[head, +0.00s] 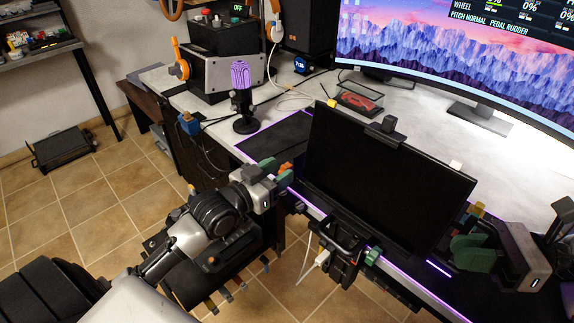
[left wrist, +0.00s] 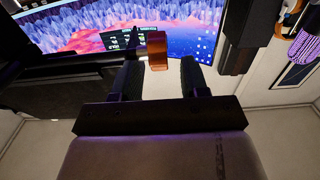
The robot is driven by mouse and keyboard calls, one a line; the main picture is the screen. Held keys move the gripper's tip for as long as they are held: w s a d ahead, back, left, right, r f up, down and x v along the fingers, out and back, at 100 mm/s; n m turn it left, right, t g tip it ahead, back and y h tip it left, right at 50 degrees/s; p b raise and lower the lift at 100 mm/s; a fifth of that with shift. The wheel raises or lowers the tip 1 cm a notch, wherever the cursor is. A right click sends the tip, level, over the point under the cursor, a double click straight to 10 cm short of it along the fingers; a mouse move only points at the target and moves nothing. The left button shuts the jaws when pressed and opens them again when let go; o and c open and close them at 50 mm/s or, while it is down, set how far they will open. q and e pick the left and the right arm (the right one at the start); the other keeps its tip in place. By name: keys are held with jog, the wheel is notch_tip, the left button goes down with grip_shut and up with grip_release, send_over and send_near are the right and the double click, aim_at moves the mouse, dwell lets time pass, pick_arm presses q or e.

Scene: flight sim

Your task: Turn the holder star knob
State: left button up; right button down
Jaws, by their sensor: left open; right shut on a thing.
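A black flat panel (head: 385,185) stands tilted in a dark holder (head: 346,252) at the desk's front edge. A green knob (head: 373,257) sits on the holder below the panel; I take it for the star knob, but its shape is too small to tell. My left gripper (head: 284,173) is open, left of the panel and apart from the green knob. A small orange piece shows at its fingers, and in the left wrist view as an orange-brown piece (left wrist: 157,50) between the fingertips. My right gripper (head: 472,232) is shut beside the panel's right edge; what it holds is unclear.
A purple microphone (head: 242,90), a grey box (head: 208,75) and a red model in a clear case (head: 358,101) stand behind. A large curved monitor (head: 460,55) fills the back right. A white cable (head: 306,260) hangs by the holder.

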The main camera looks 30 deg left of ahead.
aim_at(282, 169)
pick_arm(q)
jog(key=shift+x, duration=1.55)
grip_shut()
